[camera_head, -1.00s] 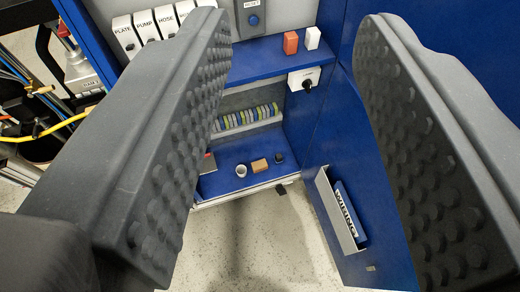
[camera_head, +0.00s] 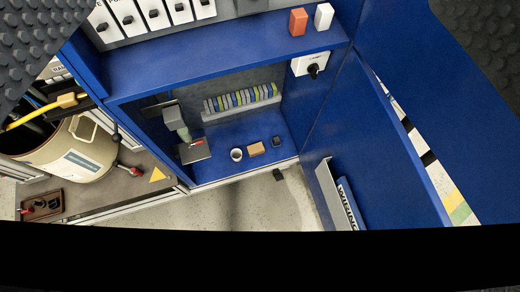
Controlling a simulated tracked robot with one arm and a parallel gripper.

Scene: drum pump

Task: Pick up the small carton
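The small carton (camera_head: 256,149) looks like a small cardboard-brown block. It lies on the blue floor of a low cabinet compartment, between a white cup (camera_head: 236,154) on its left and a small dark item (camera_head: 277,142) on its right. It appears apart from both. My gripper (camera_head: 275,40) is open wide and empty. Only parts of its studded grey pads show, at the top left and top right corners. The carton is well beyond the pads, deeper in the scene.
A blue shelf (camera_head: 220,55) overhangs the compartment, with orange and white boxes at its right end. An open blue door (camera_head: 370,150) stands right, with a holder low on it. A row of coloured items (camera_head: 242,98) is behind the carton. A drum (camera_head: 75,150) stands left.

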